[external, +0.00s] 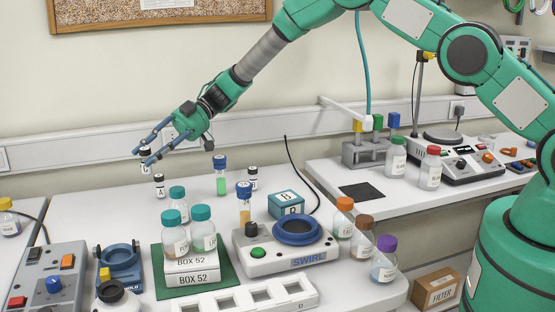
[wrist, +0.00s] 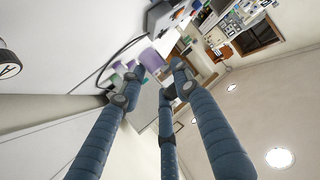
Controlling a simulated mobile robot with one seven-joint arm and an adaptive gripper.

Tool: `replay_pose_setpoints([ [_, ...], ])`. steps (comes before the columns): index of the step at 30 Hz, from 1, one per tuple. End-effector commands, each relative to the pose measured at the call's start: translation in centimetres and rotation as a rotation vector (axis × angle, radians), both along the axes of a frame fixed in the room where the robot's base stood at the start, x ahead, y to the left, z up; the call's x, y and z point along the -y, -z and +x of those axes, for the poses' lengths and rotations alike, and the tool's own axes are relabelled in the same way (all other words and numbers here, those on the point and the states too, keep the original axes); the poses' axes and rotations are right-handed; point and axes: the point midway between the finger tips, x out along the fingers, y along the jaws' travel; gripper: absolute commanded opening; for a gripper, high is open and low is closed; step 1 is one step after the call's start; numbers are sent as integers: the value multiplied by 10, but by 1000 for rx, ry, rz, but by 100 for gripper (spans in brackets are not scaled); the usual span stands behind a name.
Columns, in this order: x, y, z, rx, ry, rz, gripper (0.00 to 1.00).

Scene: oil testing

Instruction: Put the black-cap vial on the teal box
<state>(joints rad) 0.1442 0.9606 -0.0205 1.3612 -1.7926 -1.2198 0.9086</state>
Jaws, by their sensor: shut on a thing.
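My gripper (external: 142,156) is at the left in the external view, raised near the wall, with its blue fingers pointing left and down. It is shut on a small black-cap vial (external: 146,168), which looks upright; the fingers cover part of it. In the wrist view, the blue fingers of my gripper (wrist: 155,75) come together near the middle, and the vial cannot be made out clearly there. The teal box (external: 288,203), with a letter B on its top label, sits on the table behind the blue-ringed device, well to the right of my gripper.
Other black-cap vials stand on the table, one marked A (external: 159,186) and one (external: 253,178) near the teal box. Blue-cap vials (external: 221,176) (external: 244,203) stand between.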

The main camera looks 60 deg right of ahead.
Motion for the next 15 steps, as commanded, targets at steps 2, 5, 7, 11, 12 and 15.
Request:
replay_pose_setpoints([
  [2,7,-8,-5,0,26,0,10],
  [5,15,-16,-11,-1,60,0,10],
  [7,21,-21,-16,-2,84,1,10],
  [11,30,-30,-25,-2,128,0,10],
  [12,34,-32,-29,-3,141,1,10],
  [15,42,-38,-37,-4,177,1,10],
])
